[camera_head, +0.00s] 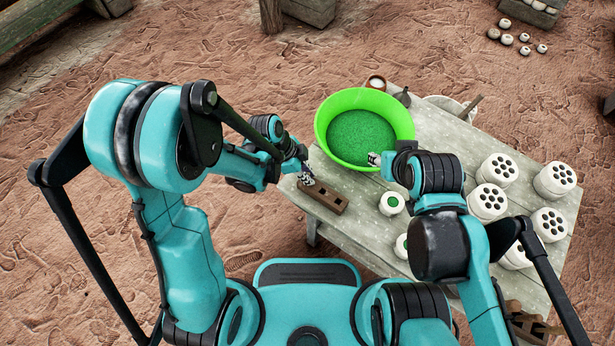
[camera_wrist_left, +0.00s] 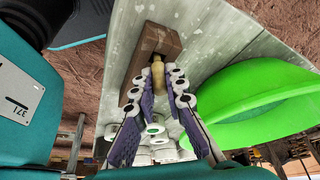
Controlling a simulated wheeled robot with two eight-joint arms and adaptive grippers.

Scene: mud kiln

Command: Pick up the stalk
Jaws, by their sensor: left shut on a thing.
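The stalk (camera_wrist_left: 157,75) is a short tan piece in the left wrist view, between the fingertips and in front of the brown wooden block (camera_wrist_left: 145,58). My left gripper (camera_wrist_left: 160,90) has purple fingers with pale rollers and is shut on the stalk. In the head view my left gripper (camera_head: 307,179) is at the left end of the wooden block (camera_head: 333,203), and the stalk is hidden there. My right gripper (camera_head: 375,159) is over the near right rim of the green bowl; its finger opening is too small to judge.
The green bowl (camera_head: 327,112) of green grains stands on the grey wooden table (camera_head: 450,135), close to my left gripper. Several white cylinders with holes (camera_head: 497,170) stand on the right. A small cup with green content (camera_head: 391,203) stands right of the block. A white cup (camera_head: 376,83) is behind the bowl.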

